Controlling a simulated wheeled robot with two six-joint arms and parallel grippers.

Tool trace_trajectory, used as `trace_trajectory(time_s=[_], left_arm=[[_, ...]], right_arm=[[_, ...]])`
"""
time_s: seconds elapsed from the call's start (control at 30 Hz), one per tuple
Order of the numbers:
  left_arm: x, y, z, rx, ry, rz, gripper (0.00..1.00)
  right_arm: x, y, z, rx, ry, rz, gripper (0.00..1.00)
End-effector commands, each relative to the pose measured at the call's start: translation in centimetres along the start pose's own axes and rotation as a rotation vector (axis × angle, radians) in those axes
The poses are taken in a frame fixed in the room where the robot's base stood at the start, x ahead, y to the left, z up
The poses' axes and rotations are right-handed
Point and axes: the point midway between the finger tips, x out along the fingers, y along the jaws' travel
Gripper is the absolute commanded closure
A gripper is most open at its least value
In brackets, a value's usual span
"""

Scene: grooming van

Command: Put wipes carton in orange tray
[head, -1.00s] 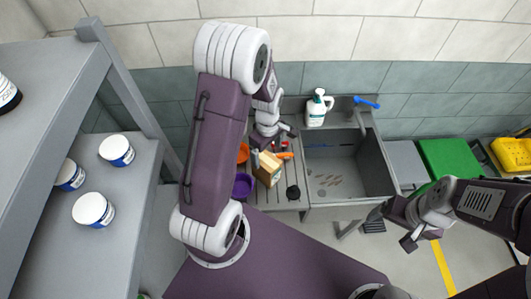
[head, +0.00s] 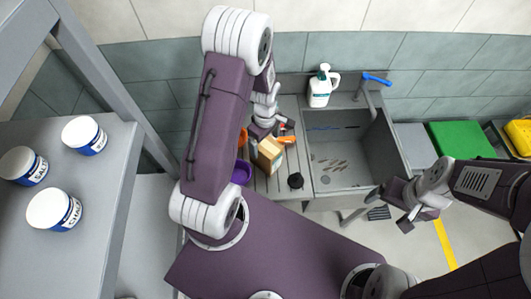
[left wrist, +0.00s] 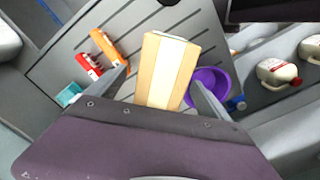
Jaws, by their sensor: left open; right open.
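The wipes carton (head: 271,156), a tan box with a paler side, stands on the grooved grey drainboard left of the sink. In the left wrist view the carton (left wrist: 166,72) lies between the two fingers of my left gripper (left wrist: 160,78), which is open, with no clear grip on it. In the head view my left gripper (head: 264,132) is just behind the carton. My right gripper (head: 408,203) is open and empty, right of the sink front.
A purple bowl (head: 241,173) stands close beside the carton. An orange bottle (left wrist: 108,46) and a red item (left wrist: 88,66) lie on its other side. A dark round object (head: 296,181) is near the sink (head: 345,155). A white pump bottle (head: 320,88) stands behind.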

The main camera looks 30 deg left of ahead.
Motion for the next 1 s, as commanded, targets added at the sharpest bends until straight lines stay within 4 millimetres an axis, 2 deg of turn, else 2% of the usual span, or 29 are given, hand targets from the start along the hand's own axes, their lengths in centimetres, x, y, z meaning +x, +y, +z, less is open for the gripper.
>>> trace_trajectory(time_s=[0.23,0.37,0.5,0.77,0.87,1.0], left_arm=[[1.3,-0.1,0.1,0.000,-0.001,-0.002,0.09],[3.3,-0.3,0.4,0.001,-0.002,-0.006,0.09],[5.5,-0.2,0.4,0.001,-0.001,-0.002,0.09],[6.0,-0.2,0.4,0.000,0.001,0.002,0.09],[6.0,-0.2,0.4,0.000,0.001,0.001,0.34],[6.0,-0.2,0.4,0.000,0.001,0.001,0.73]], right_arm=[[-0.7,0.0,-0.1,0.000,0.000,0.000,0.13],[-1.8,0.0,-0.2,0.000,0.000,0.000,0.13],[-2.1,0.0,-0.2,0.000,0.000,0.000,0.13],[-2.0,0.0,-0.2,0.000,0.000,0.000,0.13],[-2.0,0.0,-0.2,0.000,0.000,0.000,0.13],[-2.0,0.0,-0.2,0.000,0.000,0.000,0.13]])
